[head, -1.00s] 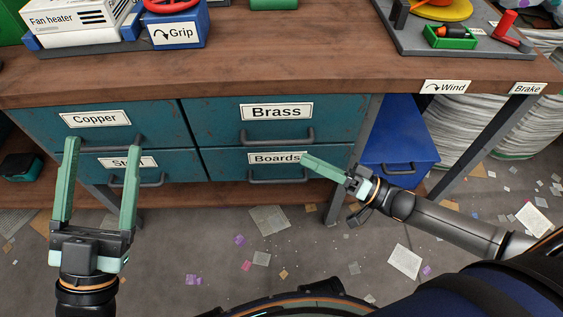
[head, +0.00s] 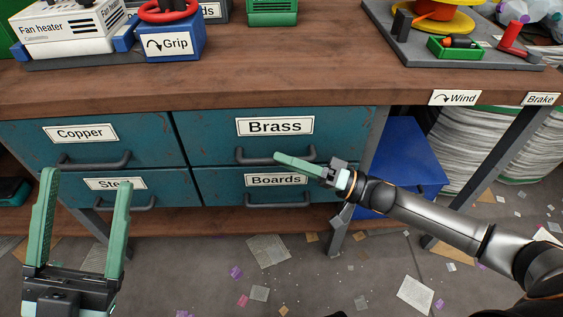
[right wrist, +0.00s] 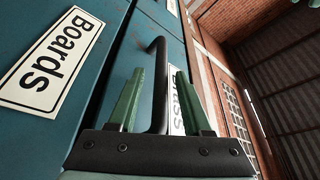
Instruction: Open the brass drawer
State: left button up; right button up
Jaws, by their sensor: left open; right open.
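The brass drawer (head: 212,128) is a teal front with a white "Brass" label, at the upper right of the drawer block, and it is shut. Its dark bar handle (head: 256,157) runs below the label. My right gripper (head: 278,157) is open at this handle. In the right wrist view the handle (right wrist: 158,85) passes between the two green fingers of the right gripper (right wrist: 157,100), with the jaws apart around it. My left gripper (head: 86,185) is open and empty, in front of the steel drawer at the left.
The copper drawer (head: 150,135), steel drawer (head: 165,184) and boards drawer (head: 225,190) are shut around it. The wooden bench top (head: 300,65) overhangs above. A blue box (head: 405,165) stands right of the drawers. Scraps litter the floor.

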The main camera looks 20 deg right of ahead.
jog(key=shift+w+a+r, duration=0.2)
jog(key=shift+w+a, duration=0.15)
jog(key=shift+a, duration=0.2)
grip_shut()
dwell(1.1)
